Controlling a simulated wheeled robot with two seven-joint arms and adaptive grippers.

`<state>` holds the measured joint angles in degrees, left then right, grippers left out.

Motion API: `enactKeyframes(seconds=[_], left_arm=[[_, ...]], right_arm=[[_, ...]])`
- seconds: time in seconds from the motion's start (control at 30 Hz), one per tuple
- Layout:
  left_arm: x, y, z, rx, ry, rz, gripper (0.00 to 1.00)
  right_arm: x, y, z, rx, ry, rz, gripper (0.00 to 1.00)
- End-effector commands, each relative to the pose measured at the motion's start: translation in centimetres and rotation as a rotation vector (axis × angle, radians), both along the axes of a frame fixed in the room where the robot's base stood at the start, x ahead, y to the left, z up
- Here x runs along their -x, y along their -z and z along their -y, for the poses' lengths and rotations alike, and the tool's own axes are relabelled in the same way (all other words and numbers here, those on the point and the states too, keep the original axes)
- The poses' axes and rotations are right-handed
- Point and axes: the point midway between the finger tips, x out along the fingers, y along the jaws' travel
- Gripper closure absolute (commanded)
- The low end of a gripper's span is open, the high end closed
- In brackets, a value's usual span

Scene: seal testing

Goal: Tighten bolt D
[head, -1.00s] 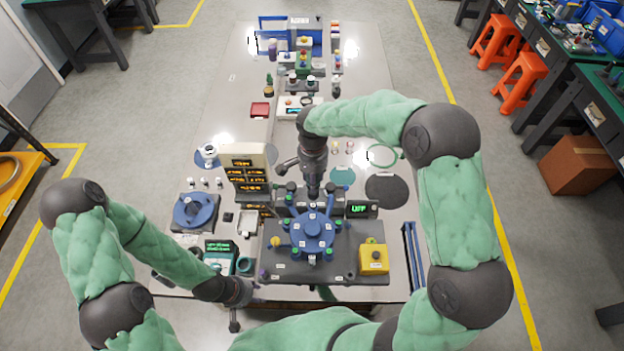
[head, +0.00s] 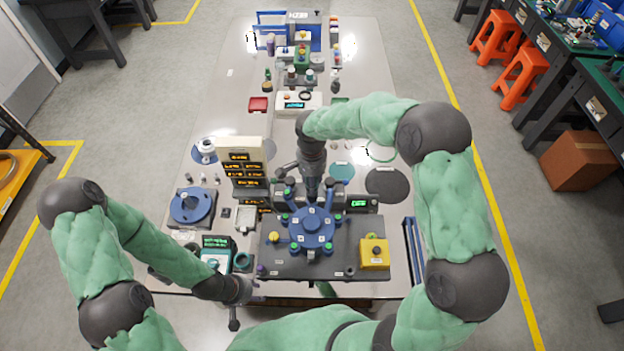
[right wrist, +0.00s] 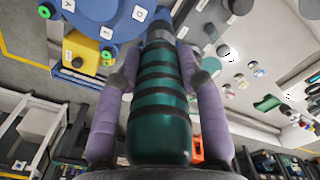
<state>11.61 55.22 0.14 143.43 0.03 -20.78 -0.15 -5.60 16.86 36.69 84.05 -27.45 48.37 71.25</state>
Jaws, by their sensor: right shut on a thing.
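The blue round flange fixture (head: 312,228) stands on a dark base plate at the front of the table, with bolts and labelled tags around it. My right gripper (right wrist: 163,75) is shut on a tool with a teal and black banded handle (right wrist: 160,125). The tool's far end reaches the edge of the blue flange (right wrist: 100,18); contact at the tip cannot be made out. In the head view the right gripper (head: 312,178) is over the fixture's back side. Which bolt is D is too small to tell. My left gripper (head: 234,308) hangs low at the table's front edge, apart from the fixture.
A yellow box (head: 374,254) sits at the base plate's right corner. A display tower (head: 242,170) stands left of the tool. A blue round part (head: 192,206) and a teal meter (head: 215,258) lie further left. Blue rails (head: 413,250) lie on the right.

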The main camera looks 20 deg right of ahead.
Motion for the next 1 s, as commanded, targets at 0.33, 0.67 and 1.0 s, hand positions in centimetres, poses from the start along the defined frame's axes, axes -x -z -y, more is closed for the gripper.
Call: enactKeyframes(seconds=[0.33,0.67,1.0], left_arm=[[0.00,-0.01,0.00,0.000,0.000,0.000,0.60],[0.00,0.21,0.00,0.000,0.000,0.000,0.60],[0.01,0.52,0.00,0.000,0.000,0.000,0.60]], right_arm=[[-0.08,-0.12,0.01,-0.001,0.000,0.002,1.00],[-0.07,0.16,0.00,-0.001,0.000,0.002,1.00],[-0.07,0.56,0.01,-0.001,0.000,0.002,1.00]])
